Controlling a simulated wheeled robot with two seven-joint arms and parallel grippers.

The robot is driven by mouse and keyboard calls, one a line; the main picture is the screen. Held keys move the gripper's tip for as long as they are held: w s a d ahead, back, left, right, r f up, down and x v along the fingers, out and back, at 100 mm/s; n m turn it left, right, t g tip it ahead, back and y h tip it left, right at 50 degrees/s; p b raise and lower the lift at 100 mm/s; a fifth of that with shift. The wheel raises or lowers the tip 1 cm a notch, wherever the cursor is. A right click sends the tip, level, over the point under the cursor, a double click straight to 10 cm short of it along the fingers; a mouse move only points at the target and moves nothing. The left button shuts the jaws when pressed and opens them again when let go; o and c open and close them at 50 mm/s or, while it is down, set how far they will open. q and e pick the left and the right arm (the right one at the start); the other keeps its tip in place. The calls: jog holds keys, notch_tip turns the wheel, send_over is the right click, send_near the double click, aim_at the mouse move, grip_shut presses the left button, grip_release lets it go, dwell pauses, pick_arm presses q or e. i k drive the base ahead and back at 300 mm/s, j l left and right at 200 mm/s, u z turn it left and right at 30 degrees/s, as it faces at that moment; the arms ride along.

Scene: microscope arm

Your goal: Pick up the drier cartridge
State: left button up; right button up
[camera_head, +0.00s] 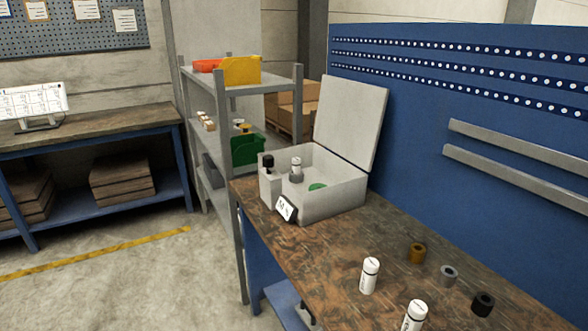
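A white cylinder with dark print (369,276) stands upright on the brown worktop. A second white cylinder with print (414,317) stands nearer, cut off by the bottom edge. A white, grey-based cylindrical part (296,168) stands inside the open grey box (335,200). I cannot tell for certain which of these is the drier cartridge. Neither of my grippers is in view, and nothing here is seen being held.
The box's lid (350,120) stands raised. A black-topped post (267,162) and a small tag (286,208) are at its left. Brown (417,253), grey (448,276) and black (483,304) rings lie at right. A blue panel (450,110) backs the worktop (340,245). A shelf rack (215,130) stands left.

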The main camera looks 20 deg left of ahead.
aim_at(296, 162)
jog(key=i+j, duration=0.25)
jog(key=i+j+z, duration=0.1)
jog(key=j, duration=0.35)
jog(key=i+j, duration=0.55)
jog(key=j, duration=0.2)
jog(key=i+j+z, duration=0.1)
jog(key=i+j, duration=0.15)
jog(key=j, duration=0.15)
jog(key=i+j, duration=0.2)
jog(key=j, duration=0.2)
jog(key=i+j+z, duration=0.1)
jog(key=j, duration=0.3)
jog(key=i+j, duration=0.3)
jog(key=j+z, duration=0.05)
jog(key=j, duration=0.05)
